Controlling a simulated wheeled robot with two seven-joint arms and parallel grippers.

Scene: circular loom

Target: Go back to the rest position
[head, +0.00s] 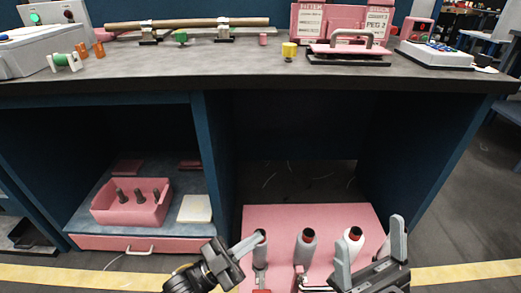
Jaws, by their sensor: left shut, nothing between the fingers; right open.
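My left gripper (254,241) is low in the head view, in front of the pink board under the bench. Its fingers are shut with nothing between them, and they overlap the leftmost grey spool (260,254) in the picture. I cannot tell whether they touch it. My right gripper (370,246) is further right over the same board, with its two fingers wide apart and empty. A spool with a red rim (353,238) stands just behind its left finger. The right gripper partly hides another spool.
The pink board (265,213) holds several upright spools, including a middle one (307,242). The dark workbench (250,72) overhangs it, with blue side panels (218,150). A pink box with dark pegs (150,212) sits on the left shelf. Yellow floor tape (460,271) runs along the front.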

